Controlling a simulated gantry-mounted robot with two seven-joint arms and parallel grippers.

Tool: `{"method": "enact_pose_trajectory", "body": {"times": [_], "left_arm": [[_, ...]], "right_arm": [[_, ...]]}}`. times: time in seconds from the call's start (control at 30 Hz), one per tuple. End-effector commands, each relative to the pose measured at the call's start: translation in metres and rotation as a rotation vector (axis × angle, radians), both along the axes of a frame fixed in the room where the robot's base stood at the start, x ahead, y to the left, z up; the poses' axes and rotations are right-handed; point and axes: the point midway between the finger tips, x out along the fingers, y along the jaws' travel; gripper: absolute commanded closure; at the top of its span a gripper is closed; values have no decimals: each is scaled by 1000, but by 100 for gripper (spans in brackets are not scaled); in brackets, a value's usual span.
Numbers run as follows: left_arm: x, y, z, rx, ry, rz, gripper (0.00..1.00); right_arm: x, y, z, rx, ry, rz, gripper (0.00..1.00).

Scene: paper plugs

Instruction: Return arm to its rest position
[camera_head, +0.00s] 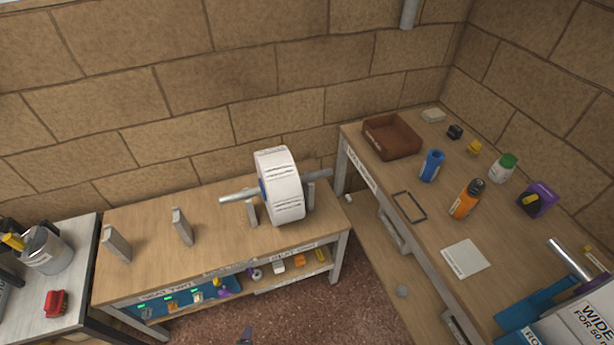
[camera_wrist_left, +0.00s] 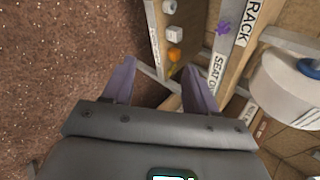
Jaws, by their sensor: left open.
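My left gripper (camera_wrist_left: 160,85) is open in the wrist view, its two purple-grey fingers apart with nothing between them. It points at the front of the low bench, above the reddish floor. In the head view only a small dark tip (camera_head: 245,337) shows at the bottom edge, in front of the bench. A large white paper roll (camera_head: 283,188) hangs on a grey rod (camera_head: 240,197) carried by upright brackets on the bench. A blue plug shows at the roll's core; the roll (camera_wrist_left: 285,90) and blue plug (camera_wrist_left: 309,68) also show in the wrist view. My right gripper is not in view.
The wooden bench (camera_head: 150,255) has a lower shelf with several small coloured items. A table at the right (camera_head: 440,215) holds a brown tray (camera_head: 391,137), bottles and a white card. A grey table (camera_head: 85,265) stands at the left. The floor (camera_head: 320,310) between is clear.

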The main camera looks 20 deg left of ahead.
Motion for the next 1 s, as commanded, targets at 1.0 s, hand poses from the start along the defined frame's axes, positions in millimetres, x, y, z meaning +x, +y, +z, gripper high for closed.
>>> {"method": "enact_pose_trajectory", "body": {"times": [1.0], "left_arm": [[-49,-27,318,-839,222,949,42]], "right_arm": [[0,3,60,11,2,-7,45]]}}
